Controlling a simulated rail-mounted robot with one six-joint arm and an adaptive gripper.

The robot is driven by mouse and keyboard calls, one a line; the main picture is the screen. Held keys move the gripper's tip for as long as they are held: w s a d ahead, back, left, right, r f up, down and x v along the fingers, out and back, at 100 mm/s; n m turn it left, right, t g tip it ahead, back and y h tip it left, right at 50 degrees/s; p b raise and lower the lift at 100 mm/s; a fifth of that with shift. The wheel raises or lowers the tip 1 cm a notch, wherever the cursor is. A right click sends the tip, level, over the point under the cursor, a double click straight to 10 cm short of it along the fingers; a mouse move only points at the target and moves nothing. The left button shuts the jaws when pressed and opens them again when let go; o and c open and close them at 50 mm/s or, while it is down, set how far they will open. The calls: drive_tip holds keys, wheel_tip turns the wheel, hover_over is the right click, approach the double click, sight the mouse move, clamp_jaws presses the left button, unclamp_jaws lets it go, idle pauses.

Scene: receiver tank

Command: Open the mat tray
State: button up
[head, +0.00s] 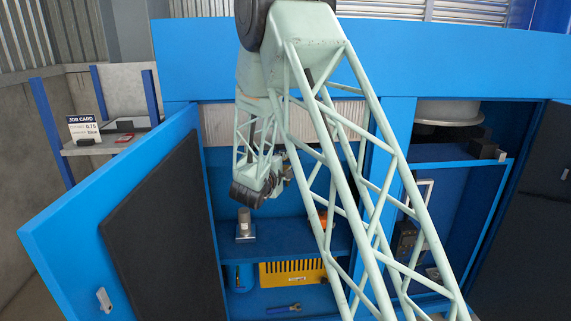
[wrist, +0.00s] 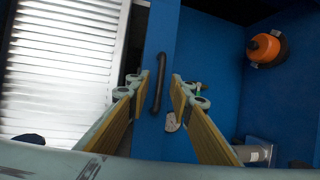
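What looks like the mat tray's blue front (wrist: 160,30) runs as a narrow band through the wrist view, with a dark bar handle (wrist: 159,85) on it. My gripper (wrist: 161,82) is open, its two yellow-padded fingers apart on either side of the handle in that view. I cannot tell how far the fingertips are from it, and no contact shows. In the head view my gripper (head: 285,174) is at the cabinet's middle opening, partly hidden by my lattice arm. The tray front is mostly hidden there. It looks shut.
A slatted light panel (wrist: 65,60) borders the blue band. An orange object (wrist: 264,48) and a grey cylinder (head: 244,223) stand on the shelf. A yellow slotted box (head: 292,272) is below. The left cabinet door (head: 130,225) stands open; the right side is open too.

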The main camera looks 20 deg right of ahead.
drive_tip(key=shift+w+d, duration=0.1)
drive_tip(key=shift+w, duration=0.05)
drive_tip(key=shift+c, duration=0.2)
clamp_jaws()
